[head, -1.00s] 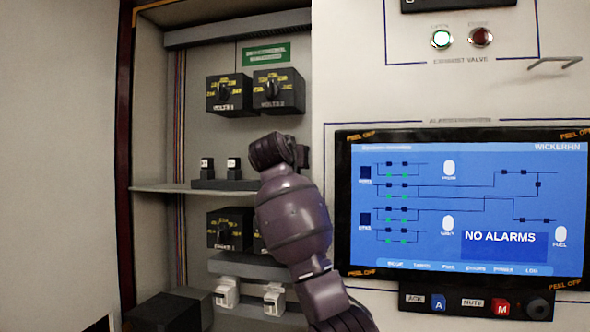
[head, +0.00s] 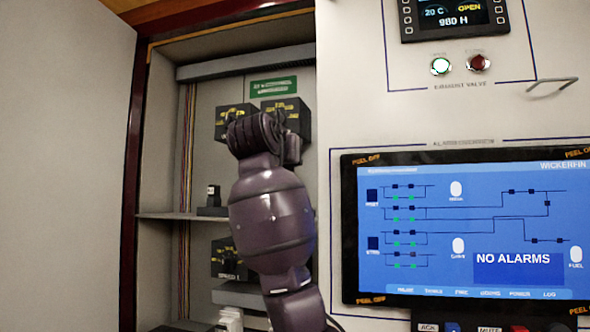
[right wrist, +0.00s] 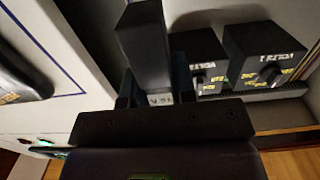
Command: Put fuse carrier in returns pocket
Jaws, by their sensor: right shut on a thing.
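In the right wrist view my right gripper (right wrist: 154,88) is shut on the fuse carrier (right wrist: 145,42), a black block with a white label near the fingers. In the head view my right arm reaches up into the open cabinet, its wrist in front of the dial boxes; the fingertips and the carrier are hidden behind it. A similar small black carrier with a white top (head: 211,194) stands on the cabinet shelf (head: 165,215). I cannot make out a returns pocket. My left gripper is not in view.
Two black dial boxes, left (head: 233,118) and right (head: 290,112), sit in the upper cabinet. Another dial box (head: 228,258) is below the shelf, with a white breaker (head: 229,319) lower down. An alarm screen (head: 470,225) and a handle (head: 551,87) are at right.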

